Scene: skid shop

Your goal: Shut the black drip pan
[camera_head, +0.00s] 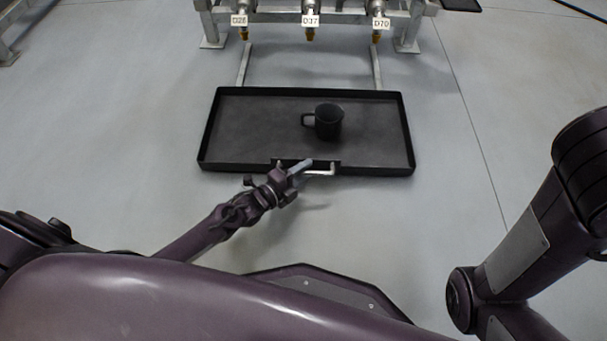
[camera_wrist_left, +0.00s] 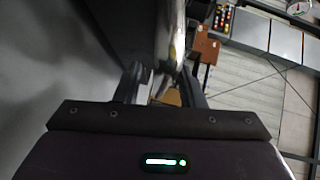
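The black drip pan (camera_head: 250,164) is a shallow rectangular tray, pulled out toward me on two rails in front of a metal stand. A pale bar handle (camera_head: 326,172) is on the middle of its front edge. My left gripper (camera_head: 302,166) is at the left part of this handle. In the left wrist view the two fingers (camera_wrist_left: 163,82) stand apart, with a shiny metal edge showing beyond and between them. Whether they touch the handle is unclear. A black mug (camera_head: 327,122) stands upright in the pan. My right arm shows at the right; its gripper is out of view.
The metal stand (camera_head: 408,32) behind the pan carries several taps with brass tips, labelled D26 (camera_head: 239,20), D37 and D70. Two rails (camera_head: 376,68) run from the pan back under it. The grey floor around the pan is clear.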

